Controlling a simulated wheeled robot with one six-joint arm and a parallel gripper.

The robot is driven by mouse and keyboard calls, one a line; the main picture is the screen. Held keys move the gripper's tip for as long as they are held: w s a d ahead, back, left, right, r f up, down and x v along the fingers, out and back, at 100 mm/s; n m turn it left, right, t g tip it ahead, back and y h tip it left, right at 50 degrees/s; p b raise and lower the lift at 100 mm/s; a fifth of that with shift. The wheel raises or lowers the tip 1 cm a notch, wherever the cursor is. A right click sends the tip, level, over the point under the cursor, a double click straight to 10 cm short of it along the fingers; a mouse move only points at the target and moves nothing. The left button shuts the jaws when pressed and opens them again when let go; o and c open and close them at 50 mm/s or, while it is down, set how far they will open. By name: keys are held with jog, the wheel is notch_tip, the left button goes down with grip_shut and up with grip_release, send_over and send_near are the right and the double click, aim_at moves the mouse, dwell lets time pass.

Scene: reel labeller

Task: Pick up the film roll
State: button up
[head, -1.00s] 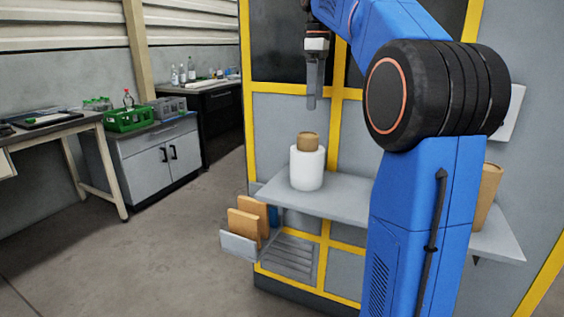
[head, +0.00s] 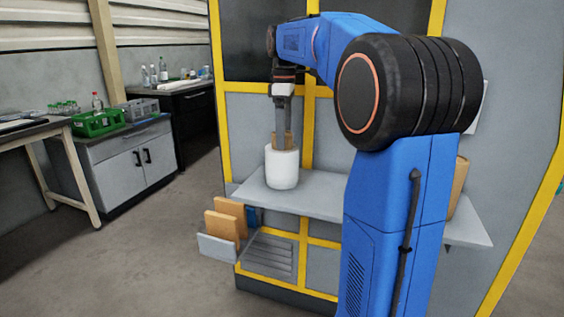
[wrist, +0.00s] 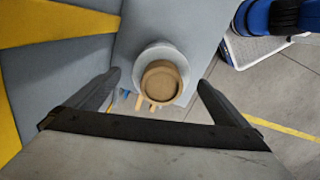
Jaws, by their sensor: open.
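The film roll (head: 282,168) is a white cylinder with a brown core (head: 289,141) sticking out of its top. It stands upright on the grey shelf (head: 322,200). In the wrist view the roll (wrist: 143,56) is seen from above, its core (wrist: 160,83) lying between the spread fingers in the picture. My gripper (head: 282,132) points down, open and empty, directly over the roll with its fingers beside the core. In the wrist view the open fingers (wrist: 158,83) show clear gaps to the core on both sides. A finger partly hides the core in the head view.
A yellow-framed grey machine wall (head: 240,140) rises close behind the shelf. A brown cylinder (head: 458,185) stands at the shelf's right, partly behind my arm. A holder with upright brown boards (head: 223,224) sits below left. Benches with a green crate (head: 97,123) are far left.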

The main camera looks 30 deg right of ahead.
aim_at(282, 159)
jog(key=shift+a+f, duration=0.2)
jog(key=shift+f, duration=1.15)
jog(key=shift+a+f, duration=0.15)
jog(key=shift+f, duration=1.15)
jog(key=c, duration=1.7)
jog(key=shift+o, duration=0.2)
jog(key=shift+w+r, duration=0.1)
jog(key=shift+r, duration=0.05)
